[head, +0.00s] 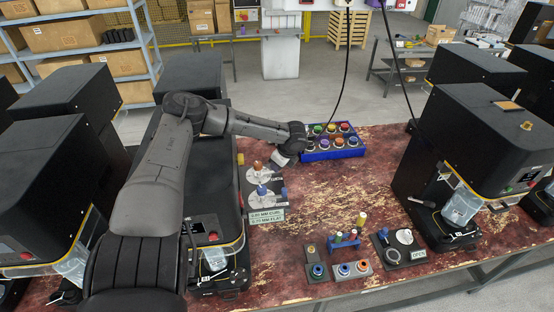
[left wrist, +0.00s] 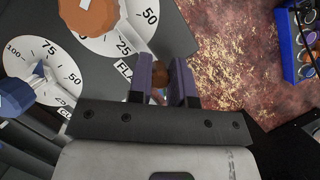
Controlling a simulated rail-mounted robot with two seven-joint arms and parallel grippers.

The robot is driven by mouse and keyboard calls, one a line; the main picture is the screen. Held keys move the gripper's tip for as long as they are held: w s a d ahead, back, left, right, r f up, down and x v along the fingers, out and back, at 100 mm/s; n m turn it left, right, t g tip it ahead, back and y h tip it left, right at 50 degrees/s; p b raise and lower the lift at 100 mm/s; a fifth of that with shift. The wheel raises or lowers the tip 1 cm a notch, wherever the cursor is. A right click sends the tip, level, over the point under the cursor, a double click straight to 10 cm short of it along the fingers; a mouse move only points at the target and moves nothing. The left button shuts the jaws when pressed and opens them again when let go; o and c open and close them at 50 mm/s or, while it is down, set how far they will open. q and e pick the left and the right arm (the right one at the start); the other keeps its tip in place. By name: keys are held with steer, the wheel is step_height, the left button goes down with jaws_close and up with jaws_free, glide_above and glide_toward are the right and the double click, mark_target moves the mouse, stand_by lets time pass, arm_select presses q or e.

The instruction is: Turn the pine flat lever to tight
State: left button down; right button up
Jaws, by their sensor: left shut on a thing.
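The flat dial is a white disc with a brown hub and a pale lever arm, on a dark panel (head: 252,207). The flat lever's hub (head: 258,165) is just left of my left gripper (head: 278,160) in the head view. In the left wrist view the brown hub (left wrist: 88,14) is at the top, beside the numbers 25 and 50 and a partly hidden FLAT label. My left gripper (left wrist: 162,82) is shut on the brown end of the flat lever (left wrist: 158,92). The fingers hide part of that end. My right gripper is not in view.
A second dial with a blue hub (head: 262,190) sits just in front. A blue crate (head: 335,154) of coloured spools stands to the right. Black machines (head: 470,140) flank the worn red table (head: 340,205). Small fixtures (head: 352,270) stand at the front; the table's middle is clear.

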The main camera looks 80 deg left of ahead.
arm_select(q)
steer(key=shift+s+d+f, duration=0.1)
steer(key=shift+d+f, duration=0.1)
steer(key=shift+f, duration=0.15)
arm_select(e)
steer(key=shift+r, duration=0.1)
arm_select(q)
steer(key=c, duration=1.5)
jaws_free()
steer(key=o, duration=0.3)
steer(key=shift+d, duration=0.2)
steer(key=shift+o, duration=0.7)
steer(key=shift+a+r, duration=0.15)
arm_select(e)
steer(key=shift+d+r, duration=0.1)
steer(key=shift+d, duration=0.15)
